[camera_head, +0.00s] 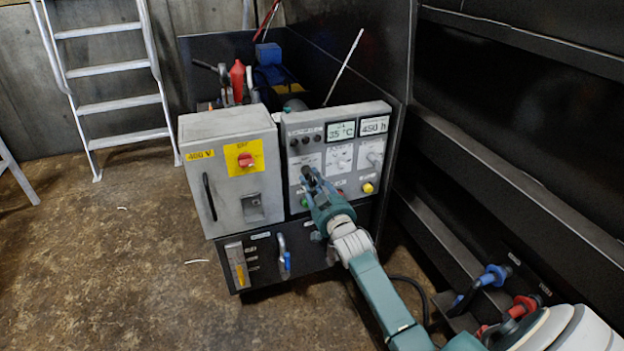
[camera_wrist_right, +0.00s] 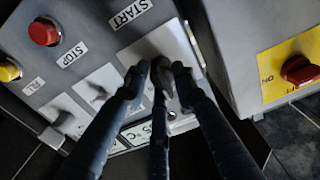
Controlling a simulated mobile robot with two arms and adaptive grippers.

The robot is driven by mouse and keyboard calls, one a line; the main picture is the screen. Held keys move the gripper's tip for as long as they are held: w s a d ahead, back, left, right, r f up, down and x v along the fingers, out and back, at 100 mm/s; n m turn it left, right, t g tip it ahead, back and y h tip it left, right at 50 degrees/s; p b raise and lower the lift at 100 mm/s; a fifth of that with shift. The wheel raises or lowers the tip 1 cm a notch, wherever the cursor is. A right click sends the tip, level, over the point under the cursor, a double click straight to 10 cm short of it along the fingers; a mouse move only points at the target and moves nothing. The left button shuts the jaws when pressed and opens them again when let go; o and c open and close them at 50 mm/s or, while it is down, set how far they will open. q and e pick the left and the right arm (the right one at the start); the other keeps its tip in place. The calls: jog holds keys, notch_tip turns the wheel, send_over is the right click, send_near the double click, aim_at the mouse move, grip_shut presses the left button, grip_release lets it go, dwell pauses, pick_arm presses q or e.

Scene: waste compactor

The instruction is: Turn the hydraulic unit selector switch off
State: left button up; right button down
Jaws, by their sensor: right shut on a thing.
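The grey control panel (camera_head: 340,113) faces me, with a row of three selector plates under two displays. My right gripper (camera_head: 308,176) is at the leftmost plate and shut on its switch; in the right wrist view the fingertips (camera_wrist_right: 162,75) close around the selector switch, mostly hidden between them, in front of its pale plate (camera_wrist_right: 150,45). The switch's angle and its label cannot be made out. The middle selector switch (camera_wrist_right: 98,92) and the rightmost one (camera_head: 372,158) are uncovered. My left gripper is not in view.
A grey cabinet (camera_head: 228,130) with a red rotary switch (camera_head: 245,160) on a yellow plate stands left of the panel. The red stop button (camera_wrist_right: 43,32) and the yellow button (camera_head: 368,187) are close to my right gripper. A dark wall and ledges (camera_head: 520,190) stand right.

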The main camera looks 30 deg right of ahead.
jog(key=shift+s+d+f, duration=0.1)
jog(key=shift+d+f, duration=0.15)
jog(key=shift+d, duration=0.1)
jog(key=c, duration=1.8)
grip_release()
jog(key=shift+c, duration=0.2)
jog(key=shift+o, duration=1)
jog(key=shift+s+d, duration=0.1)
jog(key=shift+r, duration=0.2)
jog(key=v, duration=1.2)
jog(key=shift+a, duration=0.25)
